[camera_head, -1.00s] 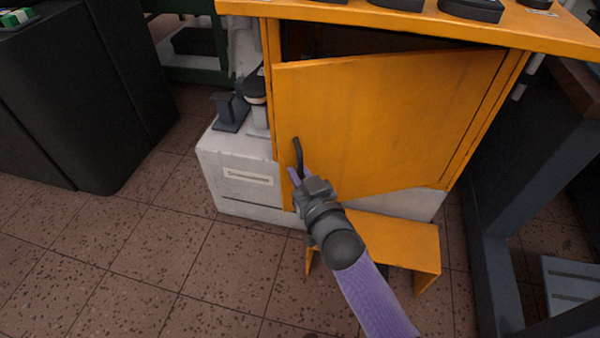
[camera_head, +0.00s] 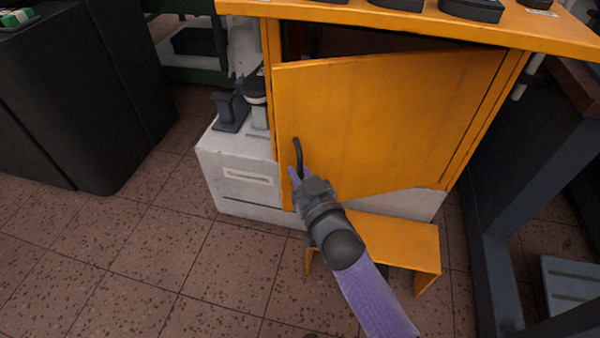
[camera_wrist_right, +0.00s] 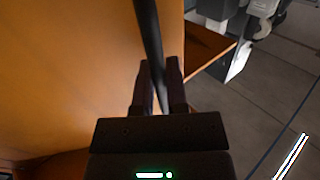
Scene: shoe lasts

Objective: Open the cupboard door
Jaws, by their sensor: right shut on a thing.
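The orange cupboard door (camera_head: 385,120) stands ajar, swung out at its left edge, with a dark gap above it. Its hinge side is at the right. A dark curved handle (camera_head: 298,155) is on the door near its left edge. My right gripper (camera_head: 300,178) is at the lower part of the handle. In the right wrist view the handle (camera_wrist_right: 149,40) runs down between the two fingers of my right gripper (camera_wrist_right: 159,85), which is shut on it. The door (camera_wrist_right: 60,80) fills the left of that view. My left gripper is not in view.
A white base (camera_head: 240,180) with dark objects on it is left of the cupboard. An orange step (camera_head: 400,245) stands below the door. A black cabinet (camera_head: 85,90) is at the left, a dark frame (camera_head: 490,240) at the right. Tiled floor (camera_head: 130,260) is clear at front left.

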